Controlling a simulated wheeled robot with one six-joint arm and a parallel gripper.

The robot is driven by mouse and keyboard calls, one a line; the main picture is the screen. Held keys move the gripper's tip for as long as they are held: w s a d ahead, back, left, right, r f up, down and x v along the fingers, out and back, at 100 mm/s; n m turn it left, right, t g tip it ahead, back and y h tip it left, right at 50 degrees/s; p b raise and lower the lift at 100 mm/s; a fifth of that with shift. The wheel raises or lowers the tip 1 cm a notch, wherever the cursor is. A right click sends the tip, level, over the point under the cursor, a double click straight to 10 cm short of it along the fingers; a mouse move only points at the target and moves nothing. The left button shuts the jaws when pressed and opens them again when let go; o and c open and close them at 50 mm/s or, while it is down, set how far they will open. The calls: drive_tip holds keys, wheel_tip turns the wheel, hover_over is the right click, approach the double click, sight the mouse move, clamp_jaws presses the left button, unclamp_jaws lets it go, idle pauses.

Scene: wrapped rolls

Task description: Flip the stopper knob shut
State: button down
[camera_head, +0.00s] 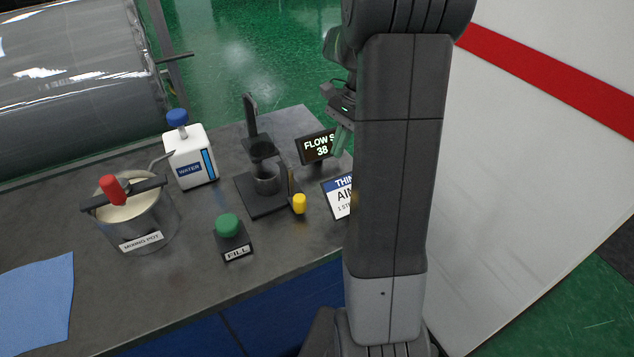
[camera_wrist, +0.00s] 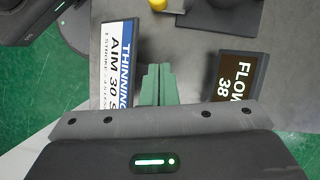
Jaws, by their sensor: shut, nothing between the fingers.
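The stopper knob (camera_head: 299,203) is a yellow knob at the end of a dark lever on the front right of the black flow-cup stand (camera_head: 262,195). A small part of the yellow knob also shows at the top edge of the wrist view (camera_wrist: 157,4). My gripper (camera_head: 342,141) is above the right end of the bench, to the right of and apart from the knob. Its green fingers (camera_wrist: 158,84) are together and empty, between the thinning sign and the flow display. My arm hides part of the bench's right side in the head view.
The flow display (camera_head: 318,147) reads 38. The thinning sign (camera_head: 338,197) stands right of the knob. A green FILL button (camera_head: 229,226), a water bottle (camera_head: 190,158), a mixing pot (camera_head: 136,220) and a blue cloth (camera_head: 38,303) occupy the bench to the left.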

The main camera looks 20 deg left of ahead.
sight(296, 197)
drive_tip(key=x, duration=1)
drive_tip(key=shift+d, duration=0.1)
drive_tip(key=s+a, duration=0.1)
drive_tip(key=s, duration=0.2)
drive_tip(key=shift+a+r+p, duration=0.1)
drive_tip(key=shift+a+p, duration=0.25)
drive_tip(key=shift+p, duration=0.05)
drive_tip(key=shift+s+a, duration=0.15)
drive_tip(key=shift+s, duration=0.1)
drive_tip(key=s+a, duration=0.3)
drive_tip(key=shift+s, duration=0.25)
drive_tip(key=shift+d+p, duration=0.1)
drive_tip(key=shift+p, duration=0.2)
